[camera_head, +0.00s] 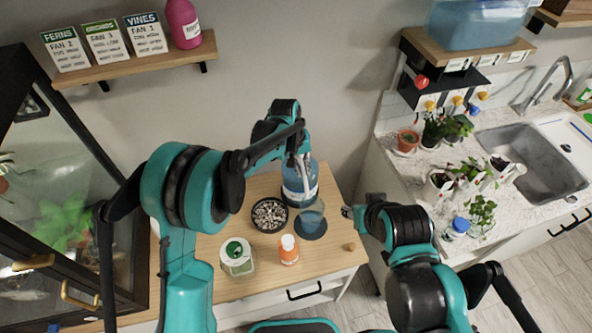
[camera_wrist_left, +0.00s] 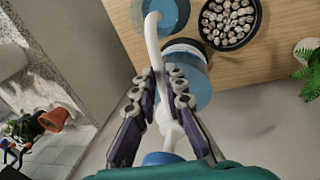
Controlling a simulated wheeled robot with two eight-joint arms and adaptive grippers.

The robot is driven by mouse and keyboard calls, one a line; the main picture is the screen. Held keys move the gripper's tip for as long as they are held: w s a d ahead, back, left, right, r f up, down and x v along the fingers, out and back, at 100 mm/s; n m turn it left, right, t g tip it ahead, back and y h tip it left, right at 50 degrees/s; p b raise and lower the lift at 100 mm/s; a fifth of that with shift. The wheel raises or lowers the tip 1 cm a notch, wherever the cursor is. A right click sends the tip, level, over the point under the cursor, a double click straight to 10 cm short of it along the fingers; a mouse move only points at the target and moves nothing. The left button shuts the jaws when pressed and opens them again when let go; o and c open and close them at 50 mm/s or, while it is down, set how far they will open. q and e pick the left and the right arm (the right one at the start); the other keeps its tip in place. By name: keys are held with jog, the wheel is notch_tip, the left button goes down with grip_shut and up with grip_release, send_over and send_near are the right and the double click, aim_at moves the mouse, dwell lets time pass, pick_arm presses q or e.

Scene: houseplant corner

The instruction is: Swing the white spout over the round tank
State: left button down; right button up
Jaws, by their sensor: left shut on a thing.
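My left gripper (camera_head: 299,152) is shut on the white spout (camera_wrist_left: 152,45), above the large blue bottle (camera_head: 300,186). In the left wrist view the fingers (camera_wrist_left: 163,82) close on both sides of the spout. Its curved outer end appears over the edge of a round blue-filled vessel (camera_wrist_left: 176,14), which I take as the round tank. The height gap is unclear. My right gripper (camera_head: 348,212) is right of the tank, its fingers too small to judge.
A black bowl of pebbles (camera_head: 269,214), a green-lidded jar (camera_head: 236,257) and an orange bottle (camera_head: 288,250) stand on the wooden table (camera_head: 222,286). A glass cabinet (camera_head: 60,200) is at left. A counter with plants and a sink (camera_head: 530,160) is at right.

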pick_arm(q)
jog(key=shift+d+n, duration=0.75)
jog(key=shift+n, duration=0.05)
jog(key=c, duration=1.6)
grip_release()
jog(key=shift+d, duration=0.1)
jog(key=r, duration=0.4)
jog(key=a+r, duration=0.1)
jog(key=r, duration=0.3)
jog(key=a+r, duration=0.1)
jog(key=r, duration=0.2)
jog(key=shift+s+a+r, duration=0.15)
jog(key=shift+s+r, duration=0.05)
jog(key=shift+r, duration=0.2)
jog(key=shift+b, duration=0.3)
